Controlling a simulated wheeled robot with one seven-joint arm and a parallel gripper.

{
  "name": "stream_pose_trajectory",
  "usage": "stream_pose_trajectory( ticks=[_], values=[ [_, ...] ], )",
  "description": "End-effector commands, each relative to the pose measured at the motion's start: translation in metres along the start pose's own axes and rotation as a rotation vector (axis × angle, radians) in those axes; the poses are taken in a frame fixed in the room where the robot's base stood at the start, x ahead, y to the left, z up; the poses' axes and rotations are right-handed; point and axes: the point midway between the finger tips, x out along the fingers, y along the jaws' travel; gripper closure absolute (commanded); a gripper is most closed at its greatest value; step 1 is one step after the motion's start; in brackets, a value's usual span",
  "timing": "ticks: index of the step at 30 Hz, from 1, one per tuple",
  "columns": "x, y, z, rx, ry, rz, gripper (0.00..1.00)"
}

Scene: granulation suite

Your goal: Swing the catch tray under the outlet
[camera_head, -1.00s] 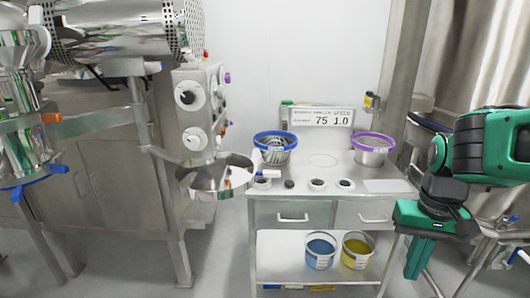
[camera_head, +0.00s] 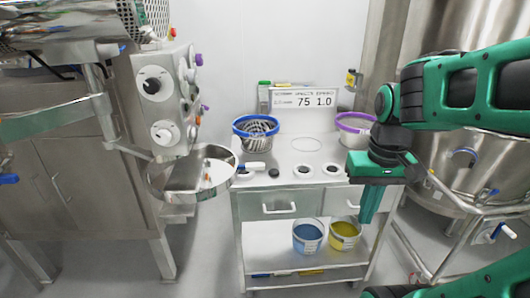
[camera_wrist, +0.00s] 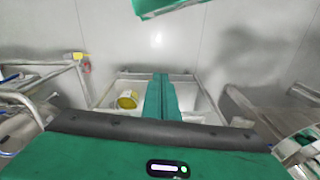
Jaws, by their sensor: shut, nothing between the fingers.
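The catch tray (camera_head: 165,190) is a round, shallow steel pan on the left in the head view. It sits beside the machine's dial panel, to the left of the work table. A white-handled item (camera_head: 249,167) shows near its right rim. The outlet cannot be clearly made out. My gripper (camera_head: 368,205) is in front of the table's right side, well to the right of the tray and apart from it. Its green fingers point down and are closed with nothing between them. In the wrist view the shut fingers (camera_wrist: 162,98) show in the middle; the tray does not show there.
The steel table (camera_head: 310,177) carries a blue-rimmed basket (camera_head: 256,130), a purple-rimmed sieve (camera_head: 354,128) and a sign reading 75 1.0 (camera_head: 302,101). A blue bucket (camera_head: 307,237) and a yellow one (camera_head: 343,235) stand below. A steel vessel with rails (camera_head: 465,165) is at right.

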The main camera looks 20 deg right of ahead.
Motion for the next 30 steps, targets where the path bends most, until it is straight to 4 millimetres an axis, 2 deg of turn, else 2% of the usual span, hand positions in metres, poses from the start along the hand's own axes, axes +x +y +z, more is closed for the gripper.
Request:
stream_pose_trajectory(
  ticks=[1, 5, 6, 9, 12, 15, 18, 23, 30],
  values=[
    [-0.008, 0.012, -0.024, 0.079, 0.010, 0.026, 1.00],
    [-0.044, -0.034, -0.097, 0.037, 0.099, 0.047, 1.00],
    [-0.055, -0.053, -0.118, 0.020, 0.127, 0.047, 1.00],
    [-0.078, -0.108, -0.161, -0.027, 0.189, 0.037, 1.00],
    [-0.097, -0.160, -0.190, -0.065, 0.240, 0.017, 1.00],
    [-0.109, -0.199, -0.205, -0.090, 0.273, -0.003, 1.00],
    [-0.115, -0.222, -0.212, -0.102, 0.290, -0.015, 1.00],
    [-0.108, -0.230, -0.218, -0.107, 0.296, -0.019, 1.00],
    [-0.070, -0.230, -0.228, -0.107, 0.292, -0.018, 1.00]
  ],
)
